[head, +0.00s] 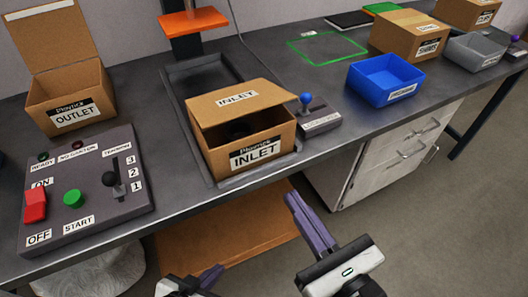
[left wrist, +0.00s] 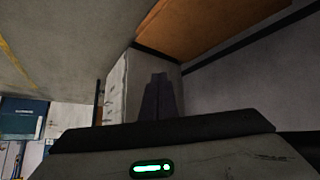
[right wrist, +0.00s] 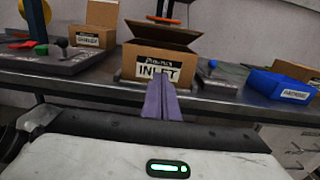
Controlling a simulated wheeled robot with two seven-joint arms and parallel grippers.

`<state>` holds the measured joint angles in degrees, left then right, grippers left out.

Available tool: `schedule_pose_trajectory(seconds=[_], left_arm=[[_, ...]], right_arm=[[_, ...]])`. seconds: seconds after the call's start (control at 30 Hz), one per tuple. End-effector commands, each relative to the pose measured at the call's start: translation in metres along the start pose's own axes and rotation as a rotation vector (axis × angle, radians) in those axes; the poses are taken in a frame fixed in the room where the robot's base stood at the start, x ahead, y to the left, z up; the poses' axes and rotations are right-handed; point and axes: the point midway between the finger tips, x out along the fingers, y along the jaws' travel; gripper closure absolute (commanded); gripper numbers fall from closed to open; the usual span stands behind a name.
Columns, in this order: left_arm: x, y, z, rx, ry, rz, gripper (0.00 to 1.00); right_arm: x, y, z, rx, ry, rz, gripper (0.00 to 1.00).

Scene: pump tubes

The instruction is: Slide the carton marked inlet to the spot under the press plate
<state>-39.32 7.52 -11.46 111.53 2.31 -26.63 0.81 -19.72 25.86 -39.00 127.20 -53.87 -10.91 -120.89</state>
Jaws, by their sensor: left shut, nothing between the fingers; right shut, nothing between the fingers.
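The carton marked inlet (head: 242,128) sits at the front of a dark tray on the table, its flap partly raised and a dark object showing inside. It also shows in the right wrist view (right wrist: 158,66). The orange press plate (head: 193,21) hangs from a column over the back of the tray (head: 183,82), behind the carton. My left gripper (head: 213,275) is shut and empty, low in front of the table. My right gripper (head: 305,208) is shut and empty, in front of the table and to the right of the carton. In the right wrist view its fingers (right wrist: 159,97) overlap the carton's front.
The outlet carton (head: 66,103) stands open at left, behind a control panel (head: 85,195) with switches. A blue-knobbed joystick box (head: 313,116) stands close right of the inlet carton. A blue bin (head: 388,79), a grey bin (head: 474,51) and other cartons stand further right.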

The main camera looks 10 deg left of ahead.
Motion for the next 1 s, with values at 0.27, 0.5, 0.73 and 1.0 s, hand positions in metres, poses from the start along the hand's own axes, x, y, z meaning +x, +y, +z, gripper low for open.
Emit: schedule_pose_trajectory(seconds=[0.27, 0.5, 0.73, 1.0], left_arm=[[-0.008, -0.002, -0.007, -0.004, 0.002, -0.004, 1.0], [-0.01, -0.005, -0.002, -0.006, -0.011, -0.009, 1.0], [-0.011, -0.005, -0.004, -0.006, -0.009, -0.009, 1.0], [-0.011, -0.005, -0.004, -0.006, -0.008, -0.009, 1.0]], right_arm=[[0.054, -0.001, 0.004, 0.004, -0.003, -0.002, 1.0], [0.102, -0.001, 0.002, 0.008, -0.001, -0.002, 1.0], [0.128, -0.001, 0.0, 0.008, 0.001, -0.002, 1.0], [0.133, -0.001, 0.0, 0.007, 0.002, -0.002, 1.0]])
